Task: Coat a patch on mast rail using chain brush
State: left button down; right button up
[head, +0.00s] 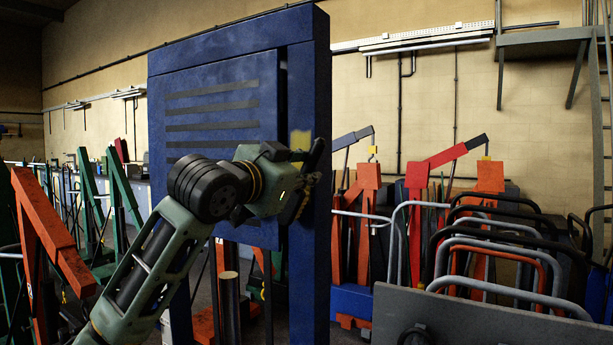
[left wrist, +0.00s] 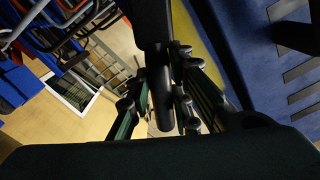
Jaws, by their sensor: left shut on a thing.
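The mast rail (head: 308,85) is a tall blue upright at the right edge of a blue panel in the head view. A yellow patch (head: 300,139) shows on its face, and a yellow area (left wrist: 198,50) on blue shows in the left wrist view. My left gripper (head: 304,182) is at the rail, just below and right of the patch. It is shut on the chain brush, whose black shaft (left wrist: 163,100) stands between the fingers in the left wrist view. The brush's working end is hard to make out, and I cannot tell whether it touches the rail. My right gripper is not in view.
The blue panel (head: 222,100) with dark slots stands left of the rail. Orange and red hoists (head: 418,180) and curved tube handles (head: 500,260) crowd the right. An orange frame (head: 50,230) and green frames (head: 92,200) stand left. The air just right of the rail's top looks free.

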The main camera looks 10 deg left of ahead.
pick_arm(q)
jog(key=shift+b+v, duration=0.75)
jog(key=shift+v, duration=1.75)
jog(key=shift+s+a+r, duration=0.1)
jog(key=v, duration=0.3)
jog(key=shift+b, duration=0.3)
